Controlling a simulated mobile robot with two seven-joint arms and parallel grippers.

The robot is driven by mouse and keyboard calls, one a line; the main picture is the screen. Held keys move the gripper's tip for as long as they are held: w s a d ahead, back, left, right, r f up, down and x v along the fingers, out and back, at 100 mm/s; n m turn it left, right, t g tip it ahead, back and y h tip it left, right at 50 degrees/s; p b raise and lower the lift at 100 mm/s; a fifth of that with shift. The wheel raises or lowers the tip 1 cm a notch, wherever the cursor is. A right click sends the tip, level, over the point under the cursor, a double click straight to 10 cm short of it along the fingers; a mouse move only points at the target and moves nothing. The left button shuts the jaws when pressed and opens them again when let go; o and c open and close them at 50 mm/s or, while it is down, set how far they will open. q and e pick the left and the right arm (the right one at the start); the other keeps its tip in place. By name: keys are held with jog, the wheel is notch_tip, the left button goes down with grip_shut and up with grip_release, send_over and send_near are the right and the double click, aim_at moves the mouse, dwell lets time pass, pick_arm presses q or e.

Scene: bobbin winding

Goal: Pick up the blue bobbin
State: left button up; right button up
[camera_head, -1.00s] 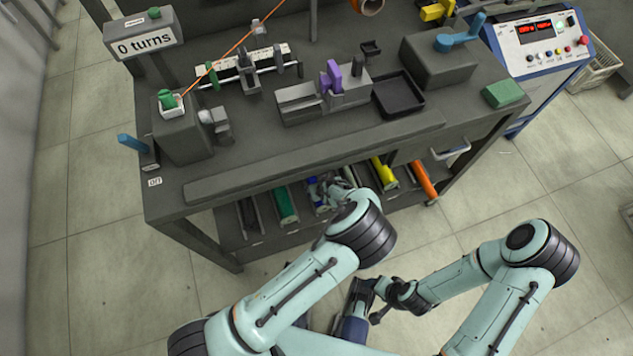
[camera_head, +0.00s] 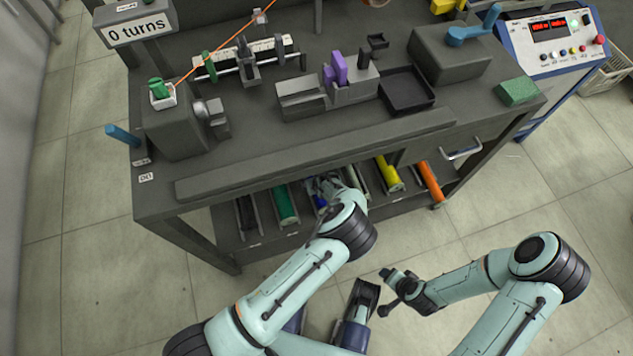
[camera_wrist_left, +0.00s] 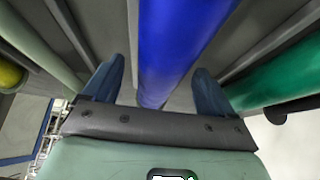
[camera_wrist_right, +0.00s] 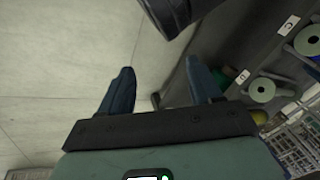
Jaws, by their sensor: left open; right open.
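The blue bobbin (camera_wrist_left: 178,45) lies in a slot of the lower shelf. In the left wrist view it runs between the two open fingers of my left gripper (camera_wrist_left: 155,88), with a gap on each side. In the head view only a bit of the blue bobbin (camera_head: 319,201) shows; my left gripper (camera_head: 324,186) covers the rest. My right gripper (camera_wrist_right: 165,88) is open and empty. In the head view it is out over the floor, in front of the bench and apart from it.
Beside the blue bobbin lie a green bobbin (camera_head: 286,204), a yellow bobbin (camera_head: 388,174) and an orange bobbin (camera_head: 430,182). Slot dividers (camera_wrist_left: 268,45) stand close to my left fingers. The bench top's front edge (camera_head: 320,155) overhangs the shelf.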

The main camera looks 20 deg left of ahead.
pick_arm(q)
jog(key=c, duration=1.3)
jog(key=shift+r, duration=0.1)
jog(key=shift+r, duration=0.5)
jog(key=r, duration=0.1)
jog(key=r+p, duration=0.1)
jog(key=shift+s+d+r, duration=0.2)
jog(key=shift+s+r, duration=0.05)
jog(key=shift+r, duration=0.15)
jog(key=s+d+p, duration=0.1)
jog(key=s+d, duration=0.2)
jog(key=s, duration=0.1)
jog(key=s+d+p, duration=0.1)
jog(key=s+d, duration=0.2)
jog(key=s, duration=0.2)
jog(key=s+d+p, duration=0.1)
jog(key=s+d, duration=0.2)
jog(key=s, duration=0.2)
jog(key=shift+s+d+f, duration=0.2)
jog(key=shift+d, duration=0.1)
pick_arm(e)
jog(key=s+a+r+g+y, duration=0.1)
jog(key=s+a+r+g, duration=0.1)
jog(key=s+r, duration=0.3)
jog(key=shift+s+a+n, duration=0.3)
jog(key=shift+s+a, duration=0.4)
jog(key=shift+s, duration=0.15)
